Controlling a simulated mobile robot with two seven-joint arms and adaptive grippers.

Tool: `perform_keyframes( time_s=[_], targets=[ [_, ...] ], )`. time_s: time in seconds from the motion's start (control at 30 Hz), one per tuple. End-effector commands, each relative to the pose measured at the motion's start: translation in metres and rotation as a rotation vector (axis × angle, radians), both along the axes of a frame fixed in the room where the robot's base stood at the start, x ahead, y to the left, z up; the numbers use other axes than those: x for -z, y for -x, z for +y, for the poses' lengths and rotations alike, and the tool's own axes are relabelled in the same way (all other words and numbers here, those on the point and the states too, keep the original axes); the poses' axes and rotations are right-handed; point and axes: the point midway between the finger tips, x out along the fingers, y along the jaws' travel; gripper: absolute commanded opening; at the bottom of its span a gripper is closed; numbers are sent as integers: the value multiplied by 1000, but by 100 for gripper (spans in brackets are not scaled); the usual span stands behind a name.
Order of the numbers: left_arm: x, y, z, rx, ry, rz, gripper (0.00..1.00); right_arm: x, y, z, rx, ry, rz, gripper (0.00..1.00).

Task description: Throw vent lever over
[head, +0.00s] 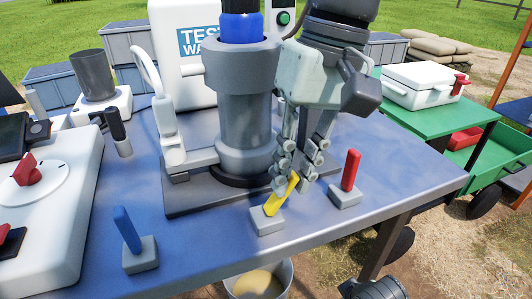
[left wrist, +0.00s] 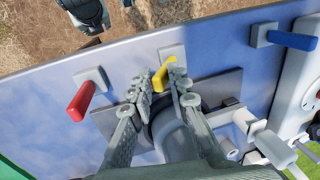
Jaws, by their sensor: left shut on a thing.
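A yellow lever (head: 280,198) stands on a small grey block (head: 267,221) at the front of the blue table, tilted up to the right in the head view. My left gripper (head: 291,186) reaches down from above with its fingers closed around the yellow lever's upper part. In the left wrist view the yellow lever (left wrist: 162,73) shows between the fingertips (left wrist: 163,84). A red lever (head: 351,169) stands to its right and a blue lever (head: 127,230) to its left, each on its own block. No label shows which is the vent lever. My right gripper is not in view.
A grey cylinder (head: 240,100) with a blue top stands close behind the yellow lever on a dark plate. A white unit with a red knob (head: 27,170) is at the left. A bucket (head: 258,282) stands below the table's front edge.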

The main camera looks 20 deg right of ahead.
Motion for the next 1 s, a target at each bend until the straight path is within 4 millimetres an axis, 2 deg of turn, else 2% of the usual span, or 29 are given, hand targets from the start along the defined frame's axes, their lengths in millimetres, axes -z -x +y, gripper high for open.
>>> perform_keyframes(
  time_s=[0.27,0.47,0.6,0.9,0.93,1.0],
  targets=[
    [1,0,-3,1,3,-1,0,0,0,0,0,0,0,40],
    [8,1,-16,5,-84,6,1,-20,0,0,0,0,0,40],
    [21,0,-25,3,-157,7,4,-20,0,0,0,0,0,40],
    [27,1,-29,4,-184,9,3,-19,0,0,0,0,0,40],
    [27,1,-28,4,-185,9,23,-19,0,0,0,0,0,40],
    [28,1,-28,5,-186,9,32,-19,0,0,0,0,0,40]
  ],
)
